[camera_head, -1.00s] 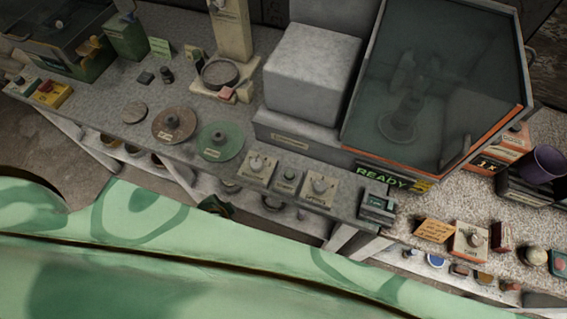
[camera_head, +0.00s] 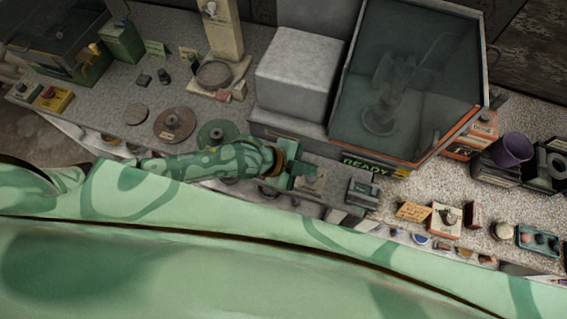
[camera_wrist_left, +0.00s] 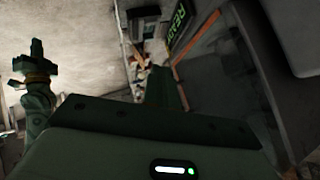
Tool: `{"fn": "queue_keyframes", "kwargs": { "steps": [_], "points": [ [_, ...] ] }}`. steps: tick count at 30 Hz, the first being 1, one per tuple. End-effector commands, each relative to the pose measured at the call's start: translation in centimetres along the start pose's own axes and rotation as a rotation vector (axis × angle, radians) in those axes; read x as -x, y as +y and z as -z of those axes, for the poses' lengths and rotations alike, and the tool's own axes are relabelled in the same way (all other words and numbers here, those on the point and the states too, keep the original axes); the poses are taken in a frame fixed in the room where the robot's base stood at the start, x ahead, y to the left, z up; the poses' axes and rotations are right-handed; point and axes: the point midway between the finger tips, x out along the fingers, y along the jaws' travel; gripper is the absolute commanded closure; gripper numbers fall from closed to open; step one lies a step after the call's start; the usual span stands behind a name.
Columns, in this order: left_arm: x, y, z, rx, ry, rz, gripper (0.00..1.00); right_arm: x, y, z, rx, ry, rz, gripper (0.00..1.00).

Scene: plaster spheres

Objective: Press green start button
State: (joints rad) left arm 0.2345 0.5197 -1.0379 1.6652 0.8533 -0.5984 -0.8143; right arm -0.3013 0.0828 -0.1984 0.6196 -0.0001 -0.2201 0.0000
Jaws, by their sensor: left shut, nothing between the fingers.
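My left gripper (camera_head: 304,171) is shut and empty, over the control strip in front of the grey machine. The small green button on its box, between two knob panels, is hidden behind my left gripper and wrist in the head view. I cannot tell whether the fingers touch it. Part of the right-hand knob panel (camera_head: 313,184) shows at the fingertips. In the left wrist view my left fingers (camera_wrist_left: 166,88) point past the READY sign (camera_wrist_left: 180,22); no green button can be made out. My right gripper (camera_wrist_left: 36,55) shows at the left there, away from the counter.
The glass-fronted cabinet (camera_head: 405,75) with the orange edge stands right behind the strip. A small grey box (camera_head: 363,192) sits right of my gripper. A green disc (camera_head: 217,134) and a brown disc (camera_head: 174,124) lie to the left. A purple cup (camera_head: 515,149) stands far right.

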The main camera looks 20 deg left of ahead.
Motion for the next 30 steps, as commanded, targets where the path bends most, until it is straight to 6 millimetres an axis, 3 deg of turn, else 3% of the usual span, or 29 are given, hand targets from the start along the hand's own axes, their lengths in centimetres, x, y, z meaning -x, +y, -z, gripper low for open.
{"fn": "queue_keyframes", "kwargs": {
  "steps": [1,3,9,15,30],
  "points": [
    [-0.1,-0.5,-2.8,-0.021,-0.018,-0.009,1.00,0.0,0.0,0.0,0.000,0.000,0.000,1.00],
    [0.0,-0.9,-5.4,-0.030,-0.032,-0.008,1.00,0.0,0.0,0.0,0.000,0.000,0.000,1.00],
    [1.0,-2.4,-10.2,-0.039,-0.080,0.017,1.00,0.0,-0.2,0.1,0.000,0.001,0.003,1.00],
    [1.4,-2.9,-11.5,-0.040,-0.095,0.029,1.00,0.0,-0.4,0.2,0.000,0.002,0.005,1.00],
    [0.8,-2.4,-11.9,-0.039,-0.093,0.028,1.00,-0.7,-0.4,0.1,0.000,0.003,0.005,1.00]
  ]
}}
